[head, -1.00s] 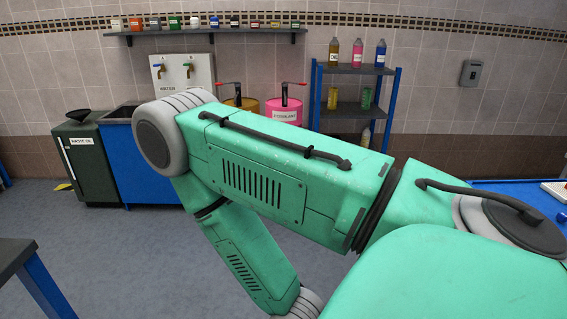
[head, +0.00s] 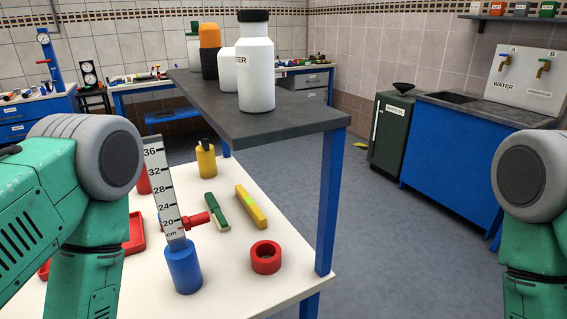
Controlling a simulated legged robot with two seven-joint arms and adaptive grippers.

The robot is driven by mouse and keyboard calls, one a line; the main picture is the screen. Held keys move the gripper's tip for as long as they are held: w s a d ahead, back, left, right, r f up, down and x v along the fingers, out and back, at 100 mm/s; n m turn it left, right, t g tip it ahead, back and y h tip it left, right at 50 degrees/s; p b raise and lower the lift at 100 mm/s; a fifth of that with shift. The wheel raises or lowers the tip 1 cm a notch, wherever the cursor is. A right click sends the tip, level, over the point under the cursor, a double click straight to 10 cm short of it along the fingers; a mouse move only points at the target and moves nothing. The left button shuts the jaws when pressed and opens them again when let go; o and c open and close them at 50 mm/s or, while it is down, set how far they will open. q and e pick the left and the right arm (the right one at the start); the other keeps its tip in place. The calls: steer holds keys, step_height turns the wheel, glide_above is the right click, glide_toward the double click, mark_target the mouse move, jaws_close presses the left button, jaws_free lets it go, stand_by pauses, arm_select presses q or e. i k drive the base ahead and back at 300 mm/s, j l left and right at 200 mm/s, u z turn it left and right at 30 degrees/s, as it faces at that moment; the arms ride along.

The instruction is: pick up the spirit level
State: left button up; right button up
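The spirit level (head: 258,214) appears to be the yellow bar with a bright green patch near its middle. It lies on the white tabletop, slanting from upper left to lower right. A green-handled brush-like tool lies beside it on its left. Parts of my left arm show at the left edge and of my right arm at the right edge. Neither gripper is in view.
A dark raised shelf (head: 215,115) with bottles overhangs the table's far side, its blue post (head: 328,205) right of the level. A ruler on a blue base (head: 184,268), red ring (head: 266,258) and yellow bottle (head: 206,160) stand nearby.

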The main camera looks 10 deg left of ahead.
mark_target(259, 217)
steer(key=k+j+z, duration=0.5)
steer(key=j, duration=0.15)
steer(key=k+j+z, duration=0.45)
steer(key=i+j, duration=0.05)
steer(key=j, duration=0.05)
